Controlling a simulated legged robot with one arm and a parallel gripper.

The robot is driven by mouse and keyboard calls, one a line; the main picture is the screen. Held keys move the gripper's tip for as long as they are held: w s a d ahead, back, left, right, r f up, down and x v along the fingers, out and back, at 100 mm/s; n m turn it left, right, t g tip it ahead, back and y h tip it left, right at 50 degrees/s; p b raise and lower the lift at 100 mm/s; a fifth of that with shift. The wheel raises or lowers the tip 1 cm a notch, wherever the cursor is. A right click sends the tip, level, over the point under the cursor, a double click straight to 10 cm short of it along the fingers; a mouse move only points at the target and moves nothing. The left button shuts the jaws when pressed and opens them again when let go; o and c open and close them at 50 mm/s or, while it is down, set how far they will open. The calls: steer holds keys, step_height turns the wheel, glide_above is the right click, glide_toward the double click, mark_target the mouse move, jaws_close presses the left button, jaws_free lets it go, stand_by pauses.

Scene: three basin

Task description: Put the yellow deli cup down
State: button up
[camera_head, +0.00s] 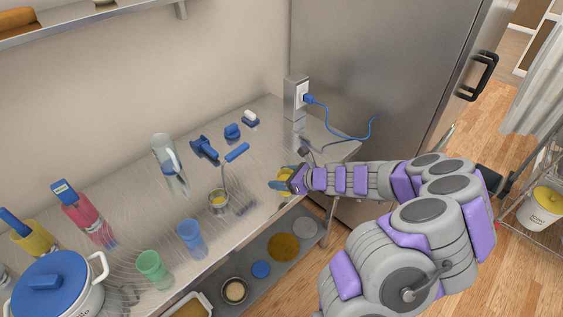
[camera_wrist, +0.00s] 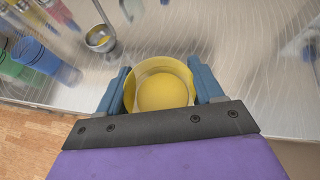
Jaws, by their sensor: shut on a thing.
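The yellow deli cup (camera_wrist: 164,70) is between the two blue fingers of my gripper (camera_wrist: 164,88) in the wrist view. The fingers are shut on its sides, and its round opening faces the camera. In the head view the cup (camera_head: 286,187) is mostly hidden behind my gripper (camera_head: 287,184), at the right front part of the steel counter (camera_head: 262,135). I cannot tell whether the cup's base touches the counter.
A ladle (camera_head: 218,199) with yellow contents, a blue cup (camera_head: 190,238) and a green cup (camera_head: 154,268) stand to the left. A clear pitcher (camera_head: 168,163) and blue tools (camera_head: 205,148) are further back. The counter's front edge is close to my gripper.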

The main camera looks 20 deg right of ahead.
steer(key=w+d+b, duration=0.1)
steer(key=w, duration=0.3)
steer(key=w+d+f, duration=0.1)
steer(key=w+d, duration=0.1)
steer(key=w, duration=0.1)
steer(key=w+d+b, duration=0.1)
steer(key=w+d, duration=0.1)
steer(key=w, duration=0.2)
steer(key=shift+w+d+f+b, duration=0.15)
steer(key=shift+w+d+b, duration=0.05)
steer(key=shift+w+b, duration=0.1)
steer(key=shift+f+b, duration=0.85)
steer(key=shift+f, duration=0.95)
steer(key=shift+r, duration=0.1)
steer(key=o, duration=1)
steer(key=shift+s, duration=0.1)
